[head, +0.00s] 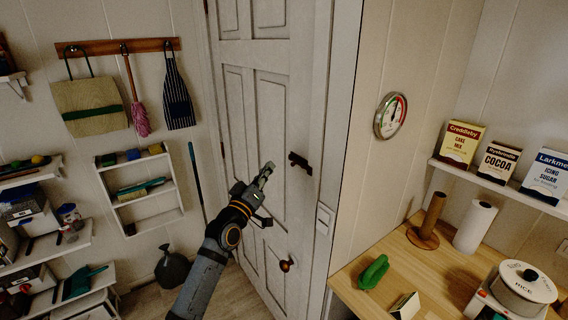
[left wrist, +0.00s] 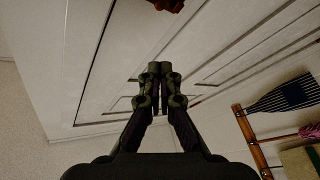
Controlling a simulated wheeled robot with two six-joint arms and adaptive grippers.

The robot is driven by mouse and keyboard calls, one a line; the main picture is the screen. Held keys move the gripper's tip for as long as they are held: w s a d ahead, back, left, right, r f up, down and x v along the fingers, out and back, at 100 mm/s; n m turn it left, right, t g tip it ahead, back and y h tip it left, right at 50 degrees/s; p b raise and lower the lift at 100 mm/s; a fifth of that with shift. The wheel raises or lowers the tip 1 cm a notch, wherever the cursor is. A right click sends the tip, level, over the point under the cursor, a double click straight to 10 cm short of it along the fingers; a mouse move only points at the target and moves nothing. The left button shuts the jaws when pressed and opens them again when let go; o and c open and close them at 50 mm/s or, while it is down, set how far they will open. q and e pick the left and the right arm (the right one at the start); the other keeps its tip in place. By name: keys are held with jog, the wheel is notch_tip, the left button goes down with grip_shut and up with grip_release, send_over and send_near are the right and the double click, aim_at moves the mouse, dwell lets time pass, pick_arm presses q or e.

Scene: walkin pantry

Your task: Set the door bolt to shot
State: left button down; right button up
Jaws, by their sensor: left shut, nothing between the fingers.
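The dark brown door bolt (head: 300,162) is on the white panelled door (head: 258,92), near its right edge. It is small and dark, and I cannot tell how far its bar reaches towards the frame. My left gripper (head: 266,169) is shut and empty in front of the door, to the left of the bolt and apart from it. Its closed fingertips (left wrist: 160,69) also show in the left wrist view. A reddish-brown fitting (left wrist: 167,4) is cut off at the top of that view; I cannot tell whether it is the bolt or the knob. My right gripper is not in view.
A round brown knob (head: 287,265) sits low on the door. The wooden counter (head: 410,270) juts out at the right. Shelves and a hanging rail (head: 110,46) are at the left.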

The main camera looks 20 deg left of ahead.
pick_arm(q)
jog(key=w+d+f, duration=0.1)
jog(key=w+d, duration=0.2)
jog(key=w, duration=0.4)
jog(key=shift+w+d+b, duration=0.2)
jog(key=shift+w+b, duration=0.05)
jog(key=shift+b, duration=0.05)
jog(key=shift+f, duration=0.1)
